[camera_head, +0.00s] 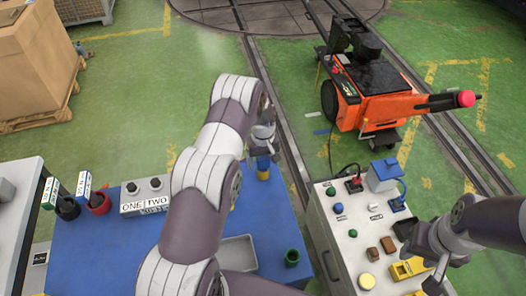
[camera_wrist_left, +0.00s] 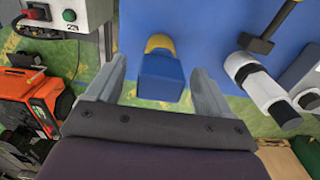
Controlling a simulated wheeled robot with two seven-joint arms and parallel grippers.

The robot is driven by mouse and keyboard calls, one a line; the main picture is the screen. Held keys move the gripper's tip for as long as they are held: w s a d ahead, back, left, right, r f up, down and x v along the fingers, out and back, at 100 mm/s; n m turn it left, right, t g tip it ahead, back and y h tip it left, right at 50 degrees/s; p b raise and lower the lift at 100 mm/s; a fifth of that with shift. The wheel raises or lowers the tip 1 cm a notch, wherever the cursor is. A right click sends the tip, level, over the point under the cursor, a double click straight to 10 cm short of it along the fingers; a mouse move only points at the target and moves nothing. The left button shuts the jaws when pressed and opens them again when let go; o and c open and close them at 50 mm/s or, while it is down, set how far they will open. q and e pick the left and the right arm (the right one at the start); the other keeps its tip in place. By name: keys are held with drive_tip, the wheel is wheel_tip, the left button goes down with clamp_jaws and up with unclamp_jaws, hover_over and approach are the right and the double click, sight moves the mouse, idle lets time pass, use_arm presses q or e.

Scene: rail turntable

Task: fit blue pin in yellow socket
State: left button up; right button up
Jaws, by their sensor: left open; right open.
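The blue pin (camera_wrist_left: 160,80) shows in the left wrist view as a blue block between the two fingers of my left gripper (camera_wrist_left: 159,84), with a gap on each side. A yellow round part (camera_wrist_left: 158,42), which looks like the yellow socket, shows just beyond it. Whether the pin sits inside it or only overlaps it I cannot tell. In the head view my left gripper (camera_head: 262,140) is over the far edge of the blue table, above the small yellow and blue pieces (camera_head: 263,163). My right gripper (camera_head: 437,278) is open above the white console, near a yellow block (camera_head: 408,268).
The blue table (camera_head: 120,265) carries a grey tray (camera_head: 238,251), a green cup (camera_head: 292,257), a ONE/TWO switch box (camera_head: 146,196) and dark and red holders (camera_head: 98,203) at left. The white console (camera_head: 333,248) with buttons stands at right. An orange cart (camera_head: 375,100) is beyond.

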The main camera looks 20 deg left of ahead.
use_arm(q)
wheel_tip(320, 180, up, 11)
drive_tip(key=b, duration=0.2)
drive_tip(key=shift+b, duration=0.4)
